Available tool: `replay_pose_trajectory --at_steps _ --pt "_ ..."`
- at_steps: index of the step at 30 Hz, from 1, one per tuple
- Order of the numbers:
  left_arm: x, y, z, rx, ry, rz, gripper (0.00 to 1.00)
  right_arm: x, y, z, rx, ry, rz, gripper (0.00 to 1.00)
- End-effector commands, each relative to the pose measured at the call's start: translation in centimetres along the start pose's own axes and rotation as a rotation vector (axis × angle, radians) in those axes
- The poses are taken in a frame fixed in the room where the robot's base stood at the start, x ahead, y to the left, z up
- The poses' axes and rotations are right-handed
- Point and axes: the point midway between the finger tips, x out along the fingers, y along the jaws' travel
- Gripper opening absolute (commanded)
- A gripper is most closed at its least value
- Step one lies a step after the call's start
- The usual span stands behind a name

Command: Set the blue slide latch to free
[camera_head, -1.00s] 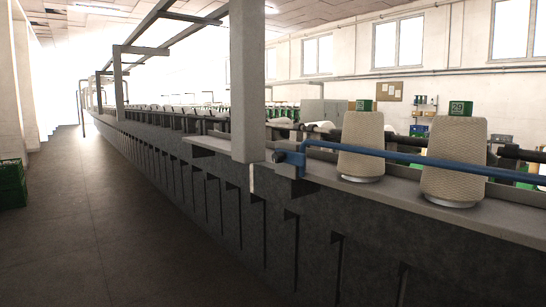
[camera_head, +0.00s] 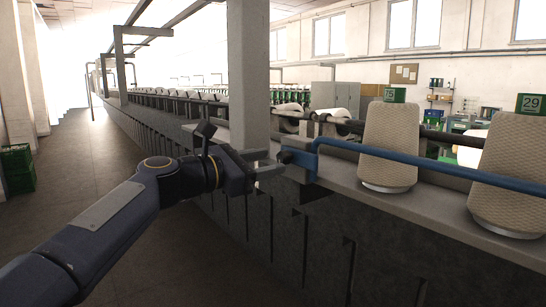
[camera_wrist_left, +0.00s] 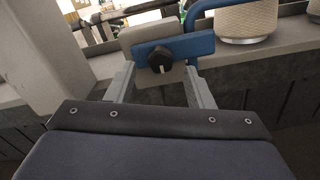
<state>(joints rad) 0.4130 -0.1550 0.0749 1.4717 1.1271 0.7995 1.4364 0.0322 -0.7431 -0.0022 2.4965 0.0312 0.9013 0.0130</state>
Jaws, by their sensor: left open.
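The blue slide latch (camera_wrist_left: 200,45) shows in the left wrist view as a flat blue plate with a black knob (camera_wrist_left: 160,59) on its front. The plate lies across a light grey block. In the head view the blue latch (camera_head: 299,159) is at the near end of a blue bar, just right of the grey pillar. My left gripper (camera_head: 268,166) reaches in from the left, its fingertips just short of the latch. In the left wrist view its two fingers (camera_wrist_left: 162,85) are apart and empty, one on each side below the knob. My right gripper is not in view.
The grey pillar (camera_head: 248,75) stands close to the left gripper. The blue bar (camera_head: 420,170) runs right in front of two yarn cones (camera_head: 391,145), which stand on the machine ledge (camera_head: 400,215). A green crate (camera_head: 17,170) is at far left; the aisle floor is clear.

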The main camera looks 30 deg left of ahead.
Motion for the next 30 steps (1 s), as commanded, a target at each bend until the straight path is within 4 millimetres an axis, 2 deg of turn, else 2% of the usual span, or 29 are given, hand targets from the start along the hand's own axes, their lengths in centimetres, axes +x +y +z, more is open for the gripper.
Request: replay_pose_trajectory --at_steps 3,6,15,26,30 --pt "1.6 0.0 0.1 0.000 0.000 -0.003 0.48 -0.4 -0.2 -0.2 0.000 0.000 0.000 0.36" --pt "2.3 0.0 0.1 0.001 -0.001 -0.001 0.48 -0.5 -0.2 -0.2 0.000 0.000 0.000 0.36" --pt "2.6 0.0 0.0 0.003 0.000 0.000 0.48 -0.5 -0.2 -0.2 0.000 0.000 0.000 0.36" --pt "2.5 0.0 0.0 0.003 0.000 0.000 0.02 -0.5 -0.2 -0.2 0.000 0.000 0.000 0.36" --pt "2.5 0.0 0.0 0.003 0.000 0.000 0.00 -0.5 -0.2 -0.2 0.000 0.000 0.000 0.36"
